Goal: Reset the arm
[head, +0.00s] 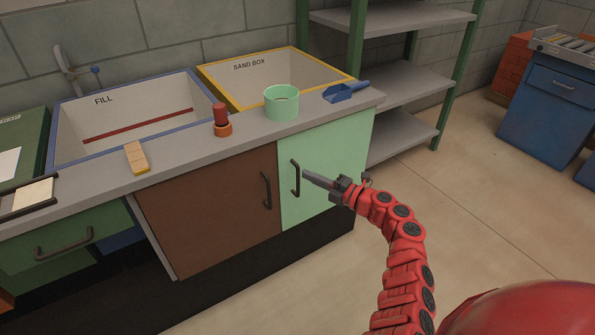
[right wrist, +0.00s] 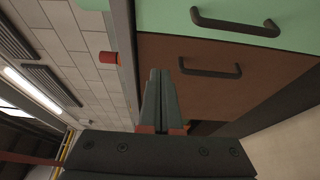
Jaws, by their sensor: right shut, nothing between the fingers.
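My right gripper (head: 308,177) is in front of the light green cabinet door (head: 335,160), close to that door's dark handle (head: 295,178). In the right wrist view my right gripper (right wrist: 160,72) has its fingers together, with nothing between them. That view also shows the green door's handle (right wrist: 236,24) and the brown door's handle (right wrist: 210,70), and both are clear of the fingers. My red right arm (head: 405,255) reaches in from the lower right of the head view. My left gripper is in neither view.
The grey counter (head: 195,150) holds a wooden block (head: 136,157), a red and orange cylinder (head: 221,120), a mint ring (head: 282,103) and a blue scoop (head: 345,91). Behind are the FILL basin (head: 130,105) and the sand box (head: 275,75). The floor (head: 480,200) on the right is clear.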

